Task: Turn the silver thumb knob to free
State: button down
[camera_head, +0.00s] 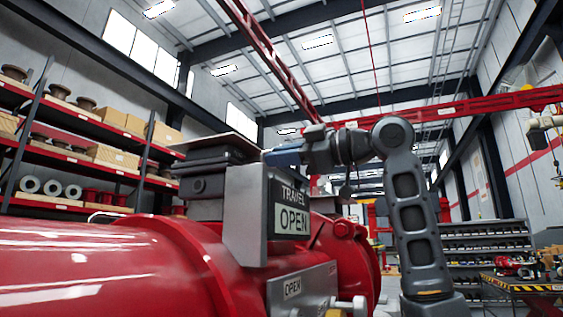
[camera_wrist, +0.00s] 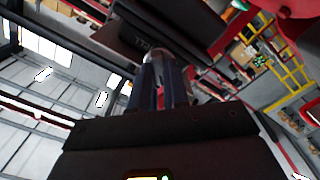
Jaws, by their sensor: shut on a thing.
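The silver thumb knob (camera_wrist: 158,54) shows as a small pale rounded piece at the fingertips in the wrist view, beside a dark housing with lettering (camera_wrist: 145,43). My gripper (camera_wrist: 160,68) is shut on the knob, its two blue-grey fingers close together. In the head view my gripper (camera_head: 270,156) reaches left to the top of the red valve actuator (camera_head: 130,262), just above a grey plate with a TRAVEL OPEN sign (camera_head: 292,211). The knob is hidden there, and its turn position cannot be told.
A dark stacked box (camera_head: 210,165) with a flat lid stands left of my gripper on the actuator. A lower OPEN plate (camera_head: 300,290) sits on the front. Shelves (camera_head: 75,155) stand at left. A workbench (camera_head: 525,285) is far right.

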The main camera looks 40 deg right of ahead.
jog(key=shift+a+n+b, duration=0.1)
jog(key=shift+n+b, duration=0.45)
jog(key=shift+n, duration=1.35)
jog(key=c, duration=1.1)
grip_release()
jog(key=b+v, duration=0.1)
jog(key=v, duration=0.7)
jog(key=shift+b, duration=0.4)
jog(key=shift+f, duration=0.1)
